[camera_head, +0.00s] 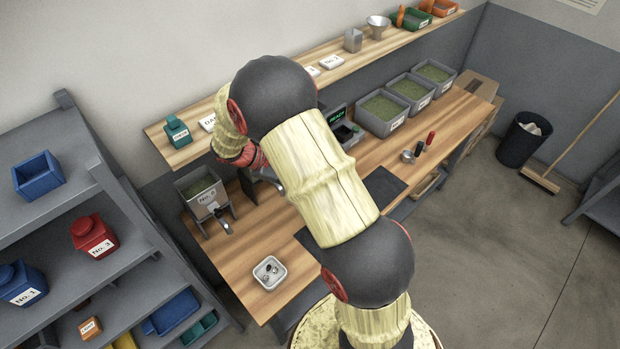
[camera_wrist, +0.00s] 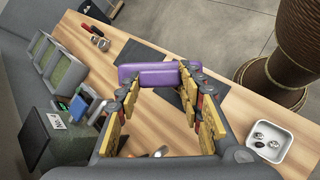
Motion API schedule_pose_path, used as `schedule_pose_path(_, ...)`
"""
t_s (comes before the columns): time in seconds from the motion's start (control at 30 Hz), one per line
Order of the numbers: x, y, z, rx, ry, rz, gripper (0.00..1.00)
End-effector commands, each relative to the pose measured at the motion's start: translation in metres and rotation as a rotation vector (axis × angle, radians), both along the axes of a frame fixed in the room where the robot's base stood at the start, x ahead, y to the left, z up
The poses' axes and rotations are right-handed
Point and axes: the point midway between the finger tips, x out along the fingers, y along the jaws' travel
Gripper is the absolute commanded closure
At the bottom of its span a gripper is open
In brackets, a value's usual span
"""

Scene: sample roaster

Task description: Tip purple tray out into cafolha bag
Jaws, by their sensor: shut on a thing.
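The purple tray (camera_wrist: 158,72) is in the wrist view, held across the fingertips of my gripper (camera_wrist: 160,84) above the wooden workbench. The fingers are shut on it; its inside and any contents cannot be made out. In the head view my own arm hides the tray and most of the gripper. I cannot pick out a bag marked cafolha in either view.
The workbench (camera_head: 250,250) carries a grey hopper (camera_head: 203,190), a white dish (camera_head: 268,272) with small items, and several green-filled grey bins (camera_head: 381,113). A wall shelf (camera_head: 172,154) runs above. A shelf rack (camera_head: 60,210) stands left. Dark mats lie mid-bench.

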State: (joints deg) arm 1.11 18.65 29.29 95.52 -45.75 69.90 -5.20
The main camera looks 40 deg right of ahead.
Motion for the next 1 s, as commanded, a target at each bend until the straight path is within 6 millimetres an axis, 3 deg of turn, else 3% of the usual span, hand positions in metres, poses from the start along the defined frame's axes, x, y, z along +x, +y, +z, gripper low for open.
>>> schedule_pose_path(0.4,0.02,0.013,-0.007,-0.059,0.088,0.001,0.93)
schedule_pose_path(1.0,0.025,0.017,-0.008,-0.076,0.112,0.0,0.93)
